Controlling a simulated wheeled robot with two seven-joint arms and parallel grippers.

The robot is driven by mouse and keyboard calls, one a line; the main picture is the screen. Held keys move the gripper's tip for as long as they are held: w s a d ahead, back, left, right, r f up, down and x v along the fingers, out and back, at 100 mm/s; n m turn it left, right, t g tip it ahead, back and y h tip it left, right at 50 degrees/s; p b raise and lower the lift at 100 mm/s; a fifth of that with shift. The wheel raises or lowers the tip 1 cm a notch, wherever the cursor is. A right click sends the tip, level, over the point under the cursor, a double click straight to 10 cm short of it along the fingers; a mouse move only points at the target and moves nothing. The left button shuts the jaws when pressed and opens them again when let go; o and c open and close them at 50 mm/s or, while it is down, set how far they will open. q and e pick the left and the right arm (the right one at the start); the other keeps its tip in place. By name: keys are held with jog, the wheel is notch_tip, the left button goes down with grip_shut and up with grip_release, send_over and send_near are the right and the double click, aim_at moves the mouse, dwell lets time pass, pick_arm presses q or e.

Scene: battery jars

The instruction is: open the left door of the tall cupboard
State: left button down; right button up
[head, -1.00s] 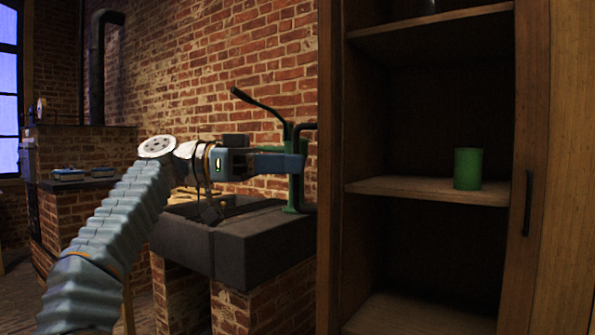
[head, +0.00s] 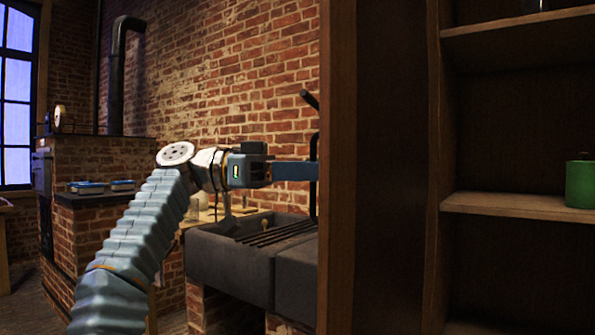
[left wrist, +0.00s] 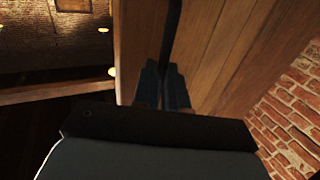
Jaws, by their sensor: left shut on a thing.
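The tall cupboard's left door (head: 392,170) stands open, seen nearly edge-on in the head view, with its dark inner face toward the shelves. Its black handle (head: 314,150) is on the outer face, on the far side from the shelves. My left gripper (head: 312,171) reaches from the left and is shut on this handle; the door edge partly hides the grip. In the left wrist view, the fingers (left wrist: 163,85) close around the dark handle bar (left wrist: 172,28) in front of the wooden door face (left wrist: 215,55). My right gripper is not in view.
The open cupboard shows a shelf (head: 500,205) with a green jar (head: 579,184) at the right. Behind my left arm are a dark stone sink (head: 230,268) and a brick wall (head: 240,80). A brick stove (head: 95,160) with a pipe stands at the left.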

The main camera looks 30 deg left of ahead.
pick_arm(q)
jog(key=shift+w+a+f, duration=0.15)
jog(key=shift+w+f, duration=0.05)
jog(key=shift+w, duration=0.25)
jog(key=c, duration=1.2)
grip_release()
jog(key=shift+w+d, duration=0.25)
jog(key=shift+w, duration=0.1)
jog(key=shift+s, duration=0.1)
jog(key=shift+s, duration=0.1)
jog(key=shift+p+v, duration=1.9)
jog(key=shift+v, duration=5)
